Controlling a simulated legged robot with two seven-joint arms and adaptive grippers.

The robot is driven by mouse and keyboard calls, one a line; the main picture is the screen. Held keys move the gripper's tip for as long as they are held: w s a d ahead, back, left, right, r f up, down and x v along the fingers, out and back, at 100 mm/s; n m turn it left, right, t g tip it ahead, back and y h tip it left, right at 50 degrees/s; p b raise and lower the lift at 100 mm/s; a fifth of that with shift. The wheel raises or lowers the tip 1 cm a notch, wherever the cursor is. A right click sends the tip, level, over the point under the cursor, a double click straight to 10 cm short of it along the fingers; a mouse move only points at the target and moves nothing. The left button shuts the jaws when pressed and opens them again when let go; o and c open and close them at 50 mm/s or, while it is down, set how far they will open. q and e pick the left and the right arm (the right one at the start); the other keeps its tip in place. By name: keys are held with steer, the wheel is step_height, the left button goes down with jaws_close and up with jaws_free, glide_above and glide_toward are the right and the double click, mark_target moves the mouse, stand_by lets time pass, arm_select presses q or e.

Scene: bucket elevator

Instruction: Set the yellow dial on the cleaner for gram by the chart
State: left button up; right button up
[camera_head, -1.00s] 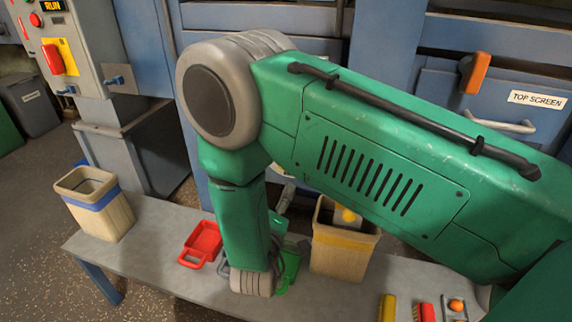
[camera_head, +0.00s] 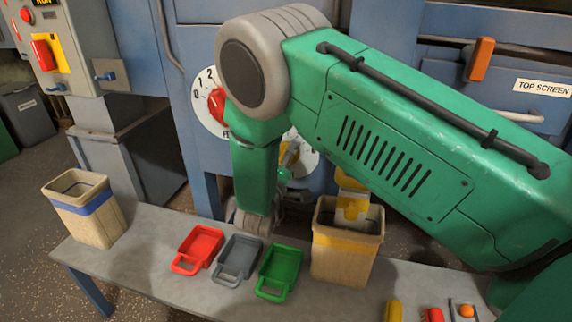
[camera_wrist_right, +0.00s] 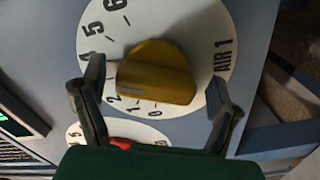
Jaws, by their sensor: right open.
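The yellow dial (camera_wrist_right: 158,72) sits on a round white scale (camera_wrist_right: 195,30) marked AIR 1 in the right wrist view. A pale mark on the dial lies near the numbers 1 and 2; I cannot tell the exact setting. My right gripper (camera_wrist_right: 156,78) is open, with one finger on each side of the dial; I cannot tell whether either touches it. In the head view my right arm hides most of this dial, and a bit of yellow (camera_head: 289,157) shows beside the forearm. I see no readable chart. My left gripper is out of view.
A red dial (camera_head: 217,106) on another white scale is to the left on the blue machine. Below, a bench (camera_head: 165,268) carries red (camera_head: 198,247), grey (camera_head: 238,260) and green (camera_head: 281,270) trays, a blue-banded bucket (camera_head: 88,213) and a yellow-banded bucket (camera_head: 345,250).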

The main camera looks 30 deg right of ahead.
steer(key=shift+w+d, duration=0.2)
steer(key=shift+d, duration=0.15)
steer(key=c, duration=1.2)
steer(key=shift+o, duration=0.3)
steer(key=shift+m+p, duration=0.65)
steer(key=shift+m, duration=0.55)
steer(key=m, duration=0.2)
steer(key=shift+a+f+m+p, duration=0.15)
steer(key=shift+f+m+p, duration=0.1)
steer(key=shift+m+p, duration=0.1)
steer(key=o, duration=1.1)
steer(key=shift+o, duration=0.2)
